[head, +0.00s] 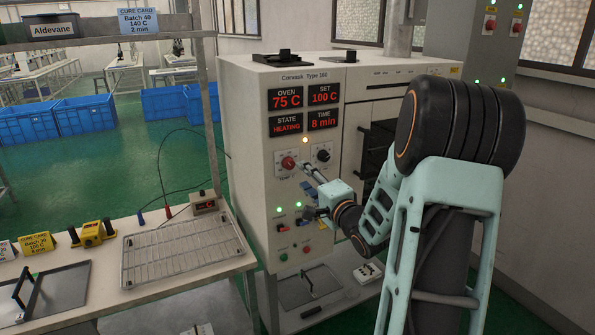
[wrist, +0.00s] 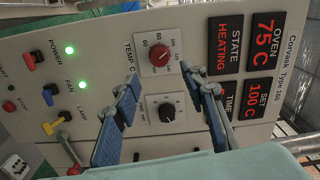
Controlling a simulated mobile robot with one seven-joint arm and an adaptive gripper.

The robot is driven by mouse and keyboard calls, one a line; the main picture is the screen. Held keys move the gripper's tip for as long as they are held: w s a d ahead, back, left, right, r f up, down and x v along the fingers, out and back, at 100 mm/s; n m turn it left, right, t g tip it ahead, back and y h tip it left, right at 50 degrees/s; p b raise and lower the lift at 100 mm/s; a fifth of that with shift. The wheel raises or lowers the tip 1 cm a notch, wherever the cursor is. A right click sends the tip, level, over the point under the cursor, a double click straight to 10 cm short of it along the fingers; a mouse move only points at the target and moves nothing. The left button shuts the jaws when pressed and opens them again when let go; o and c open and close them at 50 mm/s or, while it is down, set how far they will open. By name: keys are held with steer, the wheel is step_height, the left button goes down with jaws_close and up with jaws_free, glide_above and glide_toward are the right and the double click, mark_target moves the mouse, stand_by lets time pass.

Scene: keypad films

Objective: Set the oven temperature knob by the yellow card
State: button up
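The red temperature knob (head: 288,162) is on the upper left of the oven's control panel; it also shows in the wrist view (wrist: 159,55) inside its printed scale. The displays (head: 324,95) read OVEN 75 C, SET 100 C, STATE HEATING and TIME 8 min. The yellow card (head: 36,243) stands on the bench at left and seems to read Batch 39, 100 C; its last line is too small to read surely. My gripper (wrist: 158,71) is open and empty, its fingertips apart on either side just below the knob in the wrist view. Contact cannot be told.
A black timer knob (head: 323,154) is right of the red knob. Lit switches (head: 282,225) and buttons sit lower on the panel. A blue card (head: 138,20) reads Batch 40, 140 C, 2 min. A wire rack (head: 180,248) lies on the bench.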

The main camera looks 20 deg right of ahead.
steer(key=shift+s, duration=2.05)
